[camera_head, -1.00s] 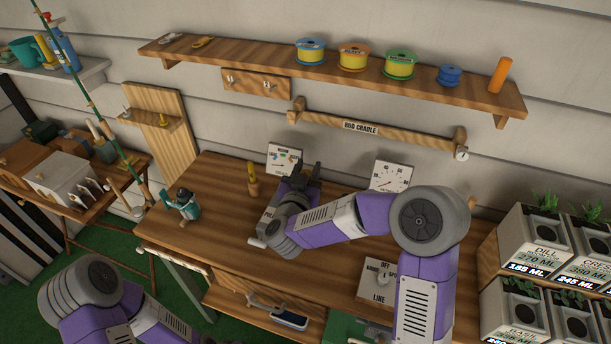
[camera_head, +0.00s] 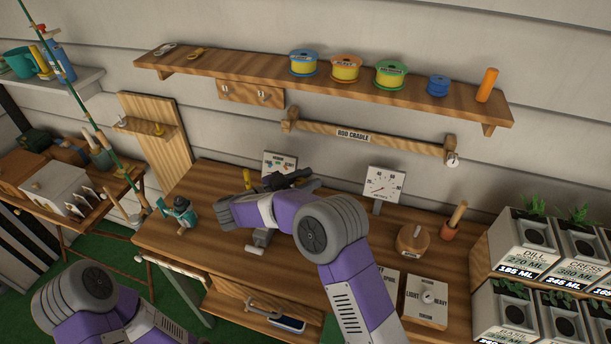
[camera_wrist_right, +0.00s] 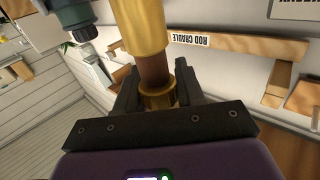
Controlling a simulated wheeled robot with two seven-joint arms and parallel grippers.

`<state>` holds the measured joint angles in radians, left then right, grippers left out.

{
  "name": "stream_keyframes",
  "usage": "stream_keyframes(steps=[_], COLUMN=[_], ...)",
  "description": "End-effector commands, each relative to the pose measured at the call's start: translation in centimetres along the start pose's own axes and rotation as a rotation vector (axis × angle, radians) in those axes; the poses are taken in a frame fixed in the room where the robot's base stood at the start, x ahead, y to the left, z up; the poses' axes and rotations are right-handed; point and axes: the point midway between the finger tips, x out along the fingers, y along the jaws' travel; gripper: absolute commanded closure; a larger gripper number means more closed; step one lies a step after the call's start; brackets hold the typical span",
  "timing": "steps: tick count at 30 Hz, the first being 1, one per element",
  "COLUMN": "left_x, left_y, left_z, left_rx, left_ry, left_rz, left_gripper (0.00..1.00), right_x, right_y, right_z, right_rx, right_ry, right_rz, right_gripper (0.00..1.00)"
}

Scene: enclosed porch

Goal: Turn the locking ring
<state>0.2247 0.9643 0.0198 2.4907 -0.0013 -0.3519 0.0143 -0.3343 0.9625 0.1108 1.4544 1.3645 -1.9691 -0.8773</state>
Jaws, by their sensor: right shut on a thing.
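In the right wrist view a brass ring (camera_wrist_right: 158,98) sits between the two dark fingers of my right gripper (camera_wrist_right: 155,92), which are shut on it. A brown section (camera_wrist_right: 153,70) and a wider brass tube (camera_wrist_right: 140,25) continue from the ring toward the top of that view. In the head view my right gripper (camera_head: 292,181) is over the back middle of the workbench, and what it holds is hidden there. The left arm shows at the lower left, but its gripper is out of the picture.
The rod cradle (camera_head: 365,138) and a shelf with spools (camera_head: 346,68) are on the wall behind. Planters (camera_head: 530,245) stand at right.

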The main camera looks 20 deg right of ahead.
Motion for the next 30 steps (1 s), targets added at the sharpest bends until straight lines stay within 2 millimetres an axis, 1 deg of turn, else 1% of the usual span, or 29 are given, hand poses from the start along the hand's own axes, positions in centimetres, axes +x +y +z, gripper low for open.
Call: stream_keyframes(steps=[7, 21, 22, 24, 26, 30], left_x=[-0.51, -0.53, -0.53, -0.53, -0.54, -0.54], left_y=[0.19, 0.2, 0.2, 0.2, 0.2, 0.2], left_z=[0.03, 0.03, 0.03, 0.03, 0.03, 0.03], left_rx=[0.0, 0.0, 0.0, 0.0, 0.0, 0.0], left_ry=[0.0, 0.0, 0.0, 0.0, 0.0, 0.0], left_rz=[0.0, 0.0, 0.0, 0.0, 0.0, 0.0], left_gripper=[0.57, 0.57, 0.57, 0.57, 0.57, 0.57], right_x=[0.09, 0.15, 0.16, 0.16, 0.14, 0.1], right_y=[0.1, 0.17, 0.17, 0.17, 0.17, 0.15], right_z=[-0.05, 0.03, 0.03, 0.04, 0.04, 0.04], right_rx=[0.001, -0.001, -0.001, -0.001, -0.001, -0.001], right_ry=[0.001, 0.001, 0.001, 0.001, 0.001, 0.0], right_rz=[0.07, 0.084, 0.084, 0.084, 0.084, 0.083], right_gripper=[0.93, 0.93, 0.61, 0.5, 0.42, 0.42])
